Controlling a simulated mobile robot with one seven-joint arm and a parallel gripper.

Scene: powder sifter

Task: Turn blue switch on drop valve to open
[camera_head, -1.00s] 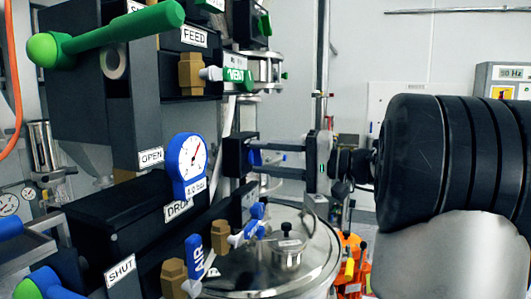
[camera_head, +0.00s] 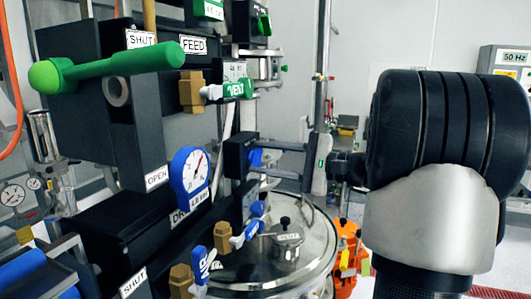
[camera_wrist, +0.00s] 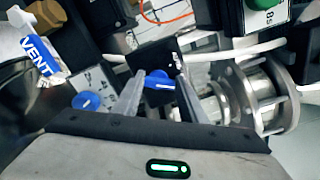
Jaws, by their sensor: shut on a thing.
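The blue switch (camera_wrist: 160,80) is on a small black box, which also shows in the head view (camera_head: 236,158). In the wrist view the switch lies between my fingertips. My gripper (camera_head: 266,158) reaches in from the right and is shut on the switch, one finger above the other in the head view. The switch (camera_head: 255,157) is partly hidden by the fingers there. The drop valve's large black body (camera_head: 110,225) stands at lower left, with OPEN (camera_head: 157,178) and SHUT (camera_head: 133,282) labels. The switch's exact angle is hard to tell.
A blue dial gauge (camera_head: 188,172) stands left of my gripper. Small blue levers (camera_head: 248,232) and a steel lid (camera_head: 285,250) are below. The feed valve's green handle (camera_head: 110,66) is at upper left. The blue VENT lever (camera_wrist: 37,58) is at left in the wrist view.

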